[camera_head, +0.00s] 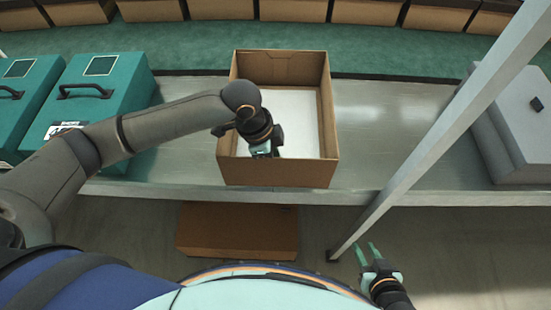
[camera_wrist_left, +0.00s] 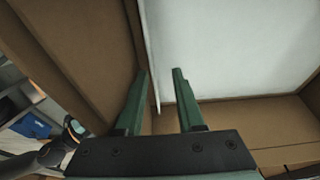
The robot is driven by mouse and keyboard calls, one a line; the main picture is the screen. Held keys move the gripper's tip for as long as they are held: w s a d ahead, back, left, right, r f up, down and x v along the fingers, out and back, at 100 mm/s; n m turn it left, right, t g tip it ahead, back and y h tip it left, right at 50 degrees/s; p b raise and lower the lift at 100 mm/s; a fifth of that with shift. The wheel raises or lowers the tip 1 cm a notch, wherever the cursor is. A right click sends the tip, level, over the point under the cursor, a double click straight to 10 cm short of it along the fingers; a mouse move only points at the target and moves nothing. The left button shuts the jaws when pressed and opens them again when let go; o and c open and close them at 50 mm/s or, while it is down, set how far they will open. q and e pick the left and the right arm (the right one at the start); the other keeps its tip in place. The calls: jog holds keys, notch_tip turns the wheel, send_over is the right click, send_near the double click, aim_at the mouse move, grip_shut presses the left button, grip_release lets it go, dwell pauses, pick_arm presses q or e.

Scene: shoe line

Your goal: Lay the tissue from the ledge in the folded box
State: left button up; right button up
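The open brown box (camera_head: 280,174) stands on the grey ledge (camera_head: 400,150) in the head view. A flat white sheet, the tissue (camera_head: 293,112), covers most of its floor. In the left wrist view the tissue (camera_wrist_left: 235,45) spreads at the upper right, with a thin white edge at its left beside the brown wall (camera_wrist_left: 85,45). My left gripper (camera_head: 263,150) is over the box's front part; its fingertips are hidden in the head view. In the wrist view its green fingers (camera_wrist_left: 160,85) are apart, with nothing visibly clamped. My right gripper (camera_head: 368,252) is open and empty, in front of the ledge.
Teal cases (camera_head: 115,85) with handles stand left of the box. A grey case (camera_head: 515,130) stands at the right. A slanted metal post (camera_head: 440,125) crosses the right side. A brown carton (camera_head: 235,232) lies below the ledge. The ledge right of the box is clear.

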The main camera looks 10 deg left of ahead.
pick_arm(q)
jog(key=shift+r, duration=0.1)
jog(key=p+v, duration=0.1)
jog(key=v, duration=1.1)
jog(key=shift+r+p, duration=0.15)
jog(key=shift+p, duration=0.15)
jog(key=shift+s, duration=0.1)
